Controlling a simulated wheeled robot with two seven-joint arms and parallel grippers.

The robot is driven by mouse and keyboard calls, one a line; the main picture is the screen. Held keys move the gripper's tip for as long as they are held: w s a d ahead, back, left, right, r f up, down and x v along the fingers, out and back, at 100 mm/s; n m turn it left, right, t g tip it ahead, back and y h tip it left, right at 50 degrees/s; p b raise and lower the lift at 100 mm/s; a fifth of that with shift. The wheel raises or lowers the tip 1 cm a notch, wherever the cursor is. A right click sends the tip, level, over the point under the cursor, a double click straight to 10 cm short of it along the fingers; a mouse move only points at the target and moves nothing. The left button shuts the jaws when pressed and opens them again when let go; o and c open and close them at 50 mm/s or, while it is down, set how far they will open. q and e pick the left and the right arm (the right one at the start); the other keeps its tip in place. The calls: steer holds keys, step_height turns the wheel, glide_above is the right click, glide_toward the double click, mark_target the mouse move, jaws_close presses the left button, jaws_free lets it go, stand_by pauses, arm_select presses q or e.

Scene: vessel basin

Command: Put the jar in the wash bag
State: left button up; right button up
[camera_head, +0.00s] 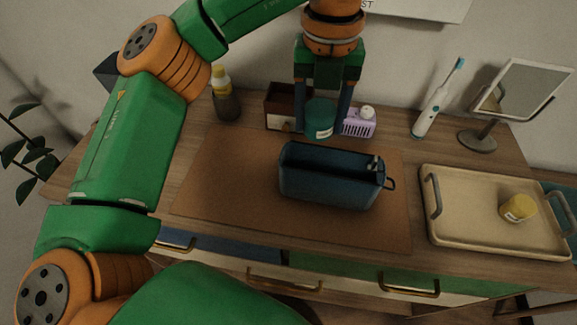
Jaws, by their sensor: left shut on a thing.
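My left gripper (322,108) comes down from the top of the head view and is shut on a teal jar (320,121) with a pale label. It holds the jar just behind and above the wash bag. The wash bag (325,184) is dark blue, open at the top, and stands on a brown mat (225,185) in the middle of the table. A loop handle shows at its right end. Its inside is mostly dark. My right gripper is not in view.
A yellow-capped bottle (226,98) stands left, a toothbrush (432,105) and mirror (520,88) right. A tray (470,215) at right holds a yellow jar (517,207). The mat's left part is clear.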

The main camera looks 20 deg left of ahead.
arm_select(q)
steer(key=f, duration=0.2)
steer(key=d+f+b, duration=0.1)
steer(key=f, duration=0.5)
steer(key=shift+w+d+f, duration=0.15)
steer(key=shift+w+f, duration=0.1)
step_height(320, 180, down, 8)
steer(key=shift+r, duration=0.1)
jaws_close()
steer(key=shift+f, duration=0.3)
steer(key=shift+a, duration=0.2)
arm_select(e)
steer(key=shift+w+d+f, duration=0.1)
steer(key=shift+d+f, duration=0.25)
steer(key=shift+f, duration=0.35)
arm_select(q)
steer(key=shift+f, duration=0.1)
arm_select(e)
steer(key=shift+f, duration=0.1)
arm_select(q)
steer(key=o, duration=1.4)
jaws_free()
steer(key=shift+o, duration=0.2)
